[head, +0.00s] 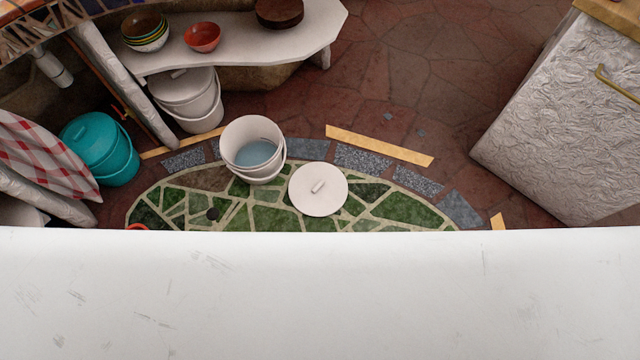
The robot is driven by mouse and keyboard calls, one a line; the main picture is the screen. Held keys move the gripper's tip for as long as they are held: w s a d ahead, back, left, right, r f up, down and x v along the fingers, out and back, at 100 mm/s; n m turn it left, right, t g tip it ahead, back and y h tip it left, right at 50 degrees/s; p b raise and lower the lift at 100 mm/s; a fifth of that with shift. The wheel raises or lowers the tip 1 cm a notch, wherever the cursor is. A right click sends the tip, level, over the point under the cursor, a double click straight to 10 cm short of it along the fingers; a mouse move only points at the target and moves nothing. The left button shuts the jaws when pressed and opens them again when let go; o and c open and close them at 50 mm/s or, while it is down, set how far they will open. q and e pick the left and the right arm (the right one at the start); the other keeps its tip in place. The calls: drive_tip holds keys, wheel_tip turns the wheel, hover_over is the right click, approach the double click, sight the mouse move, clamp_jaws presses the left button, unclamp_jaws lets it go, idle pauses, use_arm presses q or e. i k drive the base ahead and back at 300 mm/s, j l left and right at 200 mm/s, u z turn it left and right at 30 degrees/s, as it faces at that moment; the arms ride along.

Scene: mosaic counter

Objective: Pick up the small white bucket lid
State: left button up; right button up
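The small white bucket lid (304,201) is a round white disc with a short bar handle on top. It lies flat, handle up, on the green mosaic floor in the head view. Just to its left stands an open white bucket (235,164) with something bluish inside. The lid is beside the bucket, not on it. Neither of my grippers shows in the head view.
A wide white surface (320,295) fills the lower part of the view and hides what is below it. A lidded white bucket (200,115) and a lidded teal bucket (120,168) stand at the left. A white shelf (270,50) holds bowls. A silvery textured cabinet (545,125) stands right.

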sight(317, 189)
drive_tip(key=u, duration=0.25)
drive_tip(key=i+l+u, duration=0.15)
drive_tip(key=u, duration=0.2)
drive_tip(key=l+u, duration=0.35)
drive_tip(key=i+l+u, duration=0.15)
drive_tip(key=u, duration=0.25)
